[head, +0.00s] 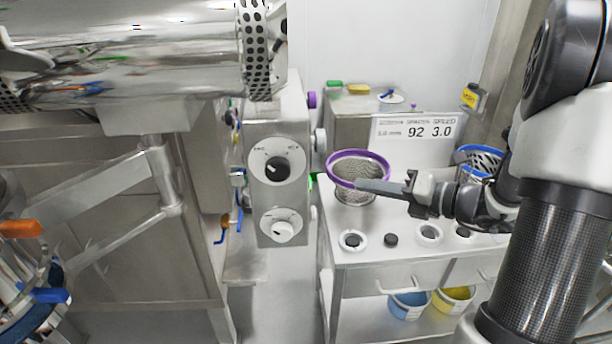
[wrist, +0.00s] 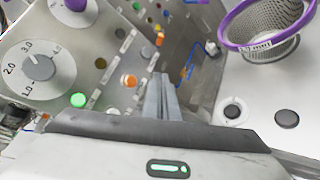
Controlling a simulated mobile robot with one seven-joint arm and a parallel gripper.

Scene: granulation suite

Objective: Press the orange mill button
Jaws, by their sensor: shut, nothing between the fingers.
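In the wrist view, a round orange button (wrist: 128,81) sits on a grey panel, left of my fingertips. A second orange spot (wrist: 159,40) shows farther up; I cannot tell from the labels which is the mill button. A green button (wrist: 78,100) is at lower left. My gripper (wrist: 162,80) is shut and empty, its fingertips apart from the orange button. In the head view my gripper (head: 362,185) points left, overlapping the purple-rimmed sieve basket (head: 358,168); the orange button cannot be made out there.
A grey control box (head: 280,205) with two dials stands left of my gripper. A white-topped cart (head: 375,260) with round caps is below. A sign (head: 428,131) and a blue-rimmed basket (head: 480,160) are behind. A steel drum (head: 120,60) is at upper left.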

